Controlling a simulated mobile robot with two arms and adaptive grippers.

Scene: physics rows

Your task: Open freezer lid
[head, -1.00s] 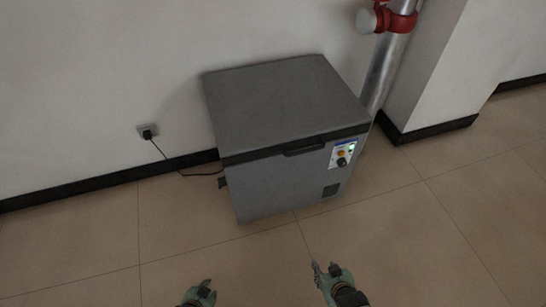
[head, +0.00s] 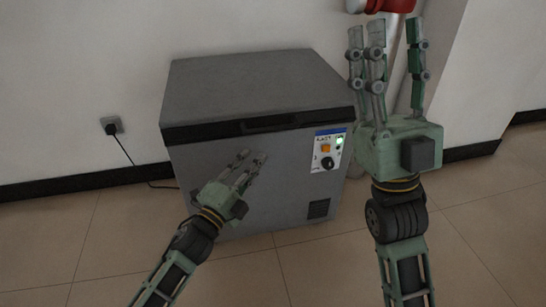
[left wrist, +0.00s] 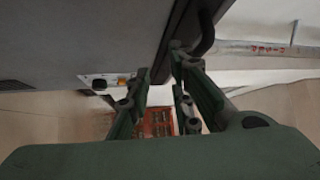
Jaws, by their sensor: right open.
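The grey chest freezer (head: 240,185) stands against the wall, with its lid (head: 250,85) closed. A dark handle (head: 270,122) runs along the lid's front edge. My left gripper (head: 250,162) is in front of the freezer's front face, below the handle; its fingers are apart and empty. In the left wrist view, the left gripper (left wrist: 159,60) has the dark handle (left wrist: 207,35) just beyond and right of its fingertips, not between them. My right gripper (head: 388,35) is raised at the freezer's right side, open and empty, fingers pointing up.
A control panel (head: 328,150) with a lit green light is on the freezer's front right. A black cord runs to a wall socket (head: 111,125). A pipe with a red fitting (head: 390,5) and a wall corner stand at right. The tiled floor (head: 300,265) in front is clear.

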